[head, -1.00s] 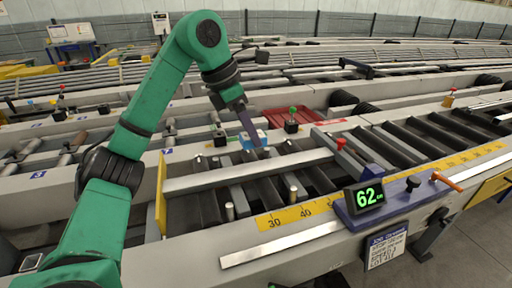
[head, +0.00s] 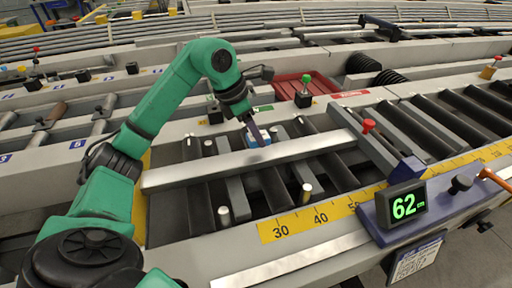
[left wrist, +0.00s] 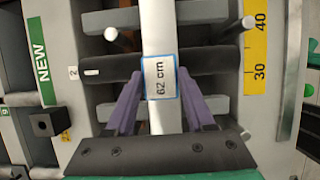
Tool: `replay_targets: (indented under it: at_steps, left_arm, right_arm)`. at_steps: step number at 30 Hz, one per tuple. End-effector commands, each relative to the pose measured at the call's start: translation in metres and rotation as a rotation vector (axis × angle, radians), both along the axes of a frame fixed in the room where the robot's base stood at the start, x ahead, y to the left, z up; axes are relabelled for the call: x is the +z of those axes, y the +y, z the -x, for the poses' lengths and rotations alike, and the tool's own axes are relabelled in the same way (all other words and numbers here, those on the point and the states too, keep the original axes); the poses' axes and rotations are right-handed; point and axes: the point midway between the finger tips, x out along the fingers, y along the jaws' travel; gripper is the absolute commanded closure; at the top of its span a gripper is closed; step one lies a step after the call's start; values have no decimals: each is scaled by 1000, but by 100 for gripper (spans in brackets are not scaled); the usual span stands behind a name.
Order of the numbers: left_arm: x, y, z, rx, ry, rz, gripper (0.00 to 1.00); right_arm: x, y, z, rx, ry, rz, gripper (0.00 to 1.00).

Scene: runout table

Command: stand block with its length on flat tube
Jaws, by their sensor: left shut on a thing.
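The block (head: 257,139) is white and blue. In the left wrist view the block (left wrist: 160,77) shows a white face with a blue border and "62 cm" on it. The flat tube (head: 220,166) is a long pale bar lying across the rollers; it also shows in the left wrist view (left wrist: 163,25), running behind the block. My left gripper (head: 256,136) has purple fingers, shut on the block, one on each side. The block is over the tube in the wrist view; I cannot tell whether it touches it. My right gripper is not in view.
A display (head: 404,204) reading 62 cm stands right of a yellow scale (head: 320,216). Short pale posts (head: 306,193) rise in front of the tube. A red tray (head: 305,88) and a green-knobbed black block (head: 304,92) stand behind.

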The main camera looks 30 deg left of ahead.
Motion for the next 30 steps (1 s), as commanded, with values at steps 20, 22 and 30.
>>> replay_targets:
  at_steps: [20,22,30]
  left_arm:
    - [-44,0,0,-1,-2,0,16]
    - [-44,0,0,-1,-2,0,16]
    - [-38,1,0,0,-3,0,16]
  right_arm:
    - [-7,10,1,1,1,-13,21]
    - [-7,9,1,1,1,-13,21]
    - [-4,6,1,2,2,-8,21]
